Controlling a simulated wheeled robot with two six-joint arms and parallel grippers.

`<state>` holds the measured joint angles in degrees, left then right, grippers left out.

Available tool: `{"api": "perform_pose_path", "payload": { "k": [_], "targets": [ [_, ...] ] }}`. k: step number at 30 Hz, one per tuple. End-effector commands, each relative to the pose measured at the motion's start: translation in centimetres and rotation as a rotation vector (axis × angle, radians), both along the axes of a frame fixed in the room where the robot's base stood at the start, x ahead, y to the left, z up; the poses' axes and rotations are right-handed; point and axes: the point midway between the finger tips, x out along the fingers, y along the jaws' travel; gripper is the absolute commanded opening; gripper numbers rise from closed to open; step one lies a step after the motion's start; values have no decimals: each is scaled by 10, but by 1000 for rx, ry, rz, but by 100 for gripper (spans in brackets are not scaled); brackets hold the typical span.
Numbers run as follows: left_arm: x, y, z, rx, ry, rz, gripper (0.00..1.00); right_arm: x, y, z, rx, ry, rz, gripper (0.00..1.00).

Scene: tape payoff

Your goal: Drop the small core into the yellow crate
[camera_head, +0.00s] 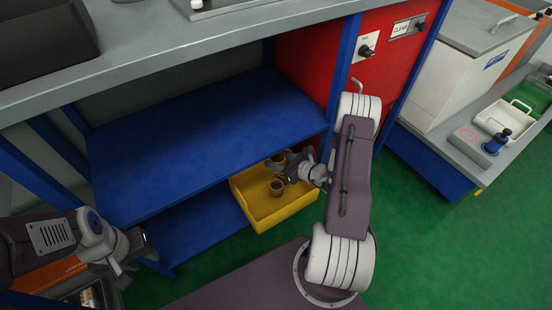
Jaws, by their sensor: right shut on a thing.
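The yellow crate (287,213) sits low at the right end of the blue shelving, partly under the middle shelf. A brown core (276,189) stands inside the crate. Another small brown core (278,160) is at the fingertips of my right gripper (279,165), which is shut on it above the crate's back part. The fingers and wrist hide part of this core. My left gripper (142,240) is at the lower left, away from the crate, with nothing visible in it; its finger gap is too small to judge.
The blue shelf (200,145) lies left of and above the crate. A grey worktop (200,50) and red panel (310,70) stand behind. A side bench (470,150) with a white tray is at right. Green floor (420,240) is clear at lower right.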

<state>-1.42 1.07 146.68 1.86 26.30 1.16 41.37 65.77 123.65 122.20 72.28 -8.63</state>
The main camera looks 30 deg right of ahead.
Motion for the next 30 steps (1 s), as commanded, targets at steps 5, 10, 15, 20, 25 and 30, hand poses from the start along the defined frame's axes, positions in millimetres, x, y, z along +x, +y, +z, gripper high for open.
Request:
{"api": "perform_pose_path", "payload": {
  "k": [5,10,15,20,25,30],
  "targets": [
    [0,0,-23,0,0,0,36,0,0,-24,0,0,1,13],
    [0,0,-47,0,0,0,36,0,0,-50,0,0,1,13],
    [0,0,-55,0,0,0,36,0,0,-59,-1,0,1,13],
    [0,0,-53,0,0,0,36,0,0,-57,0,0,1,13],
    [0,0,-53,0,0,0,36,0,0,-57,0,0,1,78],
    [0,0,-53,0,0,0,36,0,0,-57,0,0,1,78]
  ]
}}
